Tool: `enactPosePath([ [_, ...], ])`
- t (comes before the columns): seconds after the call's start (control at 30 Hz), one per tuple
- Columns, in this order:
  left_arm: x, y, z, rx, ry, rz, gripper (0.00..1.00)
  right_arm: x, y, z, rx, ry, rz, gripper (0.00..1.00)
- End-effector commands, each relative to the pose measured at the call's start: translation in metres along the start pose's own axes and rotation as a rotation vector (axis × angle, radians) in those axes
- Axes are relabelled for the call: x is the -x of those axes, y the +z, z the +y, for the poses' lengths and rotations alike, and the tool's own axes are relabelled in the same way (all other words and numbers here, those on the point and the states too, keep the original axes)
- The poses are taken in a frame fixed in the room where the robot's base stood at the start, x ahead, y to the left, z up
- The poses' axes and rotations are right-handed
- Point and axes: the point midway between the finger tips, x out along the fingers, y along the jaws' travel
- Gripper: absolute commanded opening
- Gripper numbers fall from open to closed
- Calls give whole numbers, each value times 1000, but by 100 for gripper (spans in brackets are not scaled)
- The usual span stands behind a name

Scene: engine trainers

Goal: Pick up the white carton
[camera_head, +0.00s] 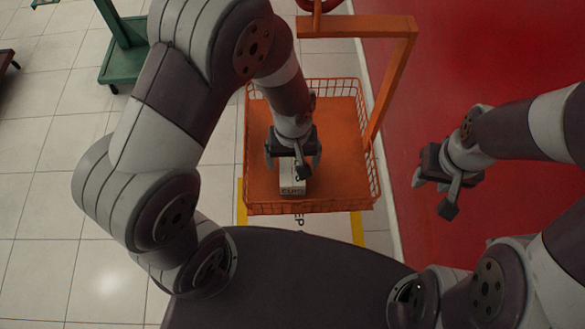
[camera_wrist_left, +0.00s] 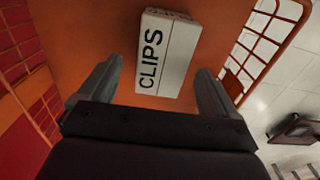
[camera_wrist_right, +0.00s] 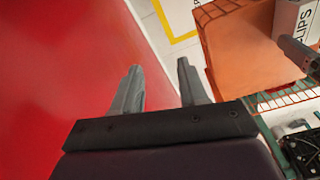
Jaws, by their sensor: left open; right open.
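The white carton (camera_head: 292,185) lies in the orange wire basket (camera_head: 260,207), near its front side and partly hidden by my left gripper. In the left wrist view the carton (camera_wrist_left: 168,52) bears the word CLIPS and sits ahead of the two fingers. My left gripper (camera_head: 293,163) is open above the carton, with a finger to either side; I cannot tell whether they touch it. My right gripper (camera_head: 432,193) is open and empty over the red floor, right of the basket. The carton's edge also shows in the right wrist view (camera_wrist_right: 291,22).
The basket has wire mesh walls and an orange upright frame (camera_head: 393,85) at its right and back. A green stand (camera_head: 124,45) is at the back left. The tiled floor (camera_head: 45,200) at the left is clear.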

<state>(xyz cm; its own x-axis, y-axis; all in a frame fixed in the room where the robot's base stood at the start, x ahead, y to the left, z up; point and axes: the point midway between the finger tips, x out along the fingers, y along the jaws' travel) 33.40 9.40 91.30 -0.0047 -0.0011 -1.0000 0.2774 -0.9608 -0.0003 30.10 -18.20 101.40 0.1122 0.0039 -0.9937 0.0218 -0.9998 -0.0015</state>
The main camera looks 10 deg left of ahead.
Motion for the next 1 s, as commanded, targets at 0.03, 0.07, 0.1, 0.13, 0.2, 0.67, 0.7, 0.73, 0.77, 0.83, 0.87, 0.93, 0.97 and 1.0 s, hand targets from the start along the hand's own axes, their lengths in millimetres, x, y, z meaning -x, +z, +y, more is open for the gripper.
enactPosePath([
  [0.03, -7, 1, -1, 0, -3, -4, 92, 2, 0, 0, 0, 0, 0, 43],
  [0.07, -13, 2, -2, 0, -3, -5, 92, 2, 0, 0, 0, 0, 0, 43],
  [0.1, -21, 3, -2, -1, -4, -5, 92, 3, 0, 0, 0, 0, 0, 43],
  [0.13, -27, 3, -2, -1, -4, -5, 92, 4, 0, 0, 0, 0, 0, 43],
  [0.2, -39, 3, -2, -1, -2, -2, 92, 3, 0, 0, 0, 0, 0, 43],
  [0.67, -49, 2, -2, -1, -1, 0, 43, 3, 0, 0, 0, 0, 0, 43],
  [0.7, -49, 2, -2, -1, -1, 0, 30, 3, 0, 0, 0, 0, 0, 43],
  [0.73, -49, 2, -2, -1, -1, 0, 24, 3, 0, 0, 0, 0, 0, 43],
  [0.77, -49, 2, -2, -1, 0, 1, 24, 3, 0, 0, 0, 0, 0, 43],
  [0.83, -49, 2, -2, -1, 0, 1, 24, 3, 0, 0, 0, 0, 0, 43],
  [0.87, -49, 2, -2, -1, 0, 1, 24, 3, 0, 0, 0, 0, 0, 43],
  [0.93, -49, 2, -2, -1, 0, 1, 24, 3, 0, 0, 0, 0, 0, 43],
  [0.97, -48, 2, -2, -1, 0, 1, 24, 3, 0, 0, 0, 0, 0, 43],
  [1.0, -47, 2, -2, -1, 0, 1, 24, 3, 0, 0, 0, 0, 0, 43],
])
